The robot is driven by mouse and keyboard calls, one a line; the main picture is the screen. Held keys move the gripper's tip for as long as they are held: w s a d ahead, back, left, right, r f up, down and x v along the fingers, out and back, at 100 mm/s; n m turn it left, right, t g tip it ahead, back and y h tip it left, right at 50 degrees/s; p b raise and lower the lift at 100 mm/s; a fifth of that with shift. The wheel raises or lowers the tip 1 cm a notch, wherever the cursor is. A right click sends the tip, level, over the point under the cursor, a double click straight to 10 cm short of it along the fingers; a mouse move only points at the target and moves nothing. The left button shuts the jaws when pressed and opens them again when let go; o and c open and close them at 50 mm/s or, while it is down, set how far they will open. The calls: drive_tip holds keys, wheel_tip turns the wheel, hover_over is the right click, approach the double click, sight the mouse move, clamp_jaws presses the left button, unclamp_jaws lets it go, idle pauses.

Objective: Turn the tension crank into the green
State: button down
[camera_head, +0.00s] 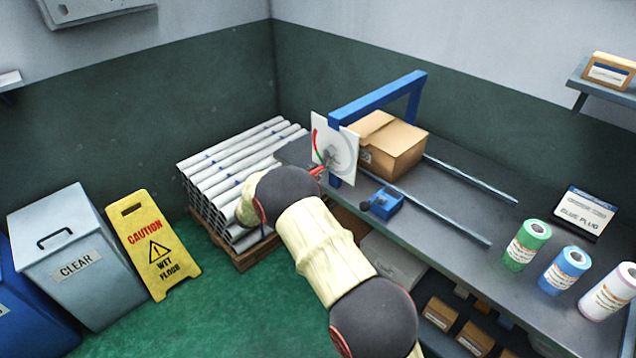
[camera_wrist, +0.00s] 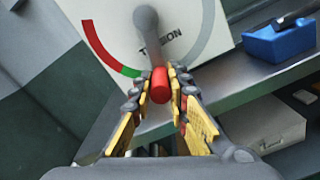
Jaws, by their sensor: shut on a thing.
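The tension dial (camera_head: 336,146) is a white plate on the blue frame (camera_head: 375,98), with a red, green and grey arc around its edge. In the wrist view the dial (camera_wrist: 186,30) reads "TENSION". The grey crank arm (camera_wrist: 149,45) hangs down from its hub, close to straight down. Its red handle (camera_wrist: 160,85) sits between the fingers of my gripper (camera_wrist: 159,86), which is shut on it. The green band (camera_wrist: 129,71) lies just left of the crank, with the red band (camera_wrist: 98,45) further left and up. In the head view my arm partly hides the handle.
A cardboard box (camera_head: 398,148) stands behind the dial on the grey bench (camera_head: 450,196). A blue dispenser (camera_head: 382,204) sits at the bench's front edge. Pipes (camera_head: 240,170) are stacked on a pallet at left. Several rolls, including a green one (camera_head: 526,245), stand at right.

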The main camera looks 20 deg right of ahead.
drive_tip(key=shift+w+a+r+m+b, duration=0.25)
drive_tip(key=shift+w+m+b, duration=0.35)
drive_tip(key=shift+m, duration=0.35)
drive_tip(key=shift+w+a+r+m+b, duration=0.25)
drive_tip(key=shift+w+m+b, duration=0.25)
drive_tip(key=shift+m+b, duration=0.35)
drive_tip(key=c, duration=1.8)
unclamp_jaws()
drive_tip(key=shift+o, duration=0.6)
drive_tip(key=shift+s+f, duration=0.1)
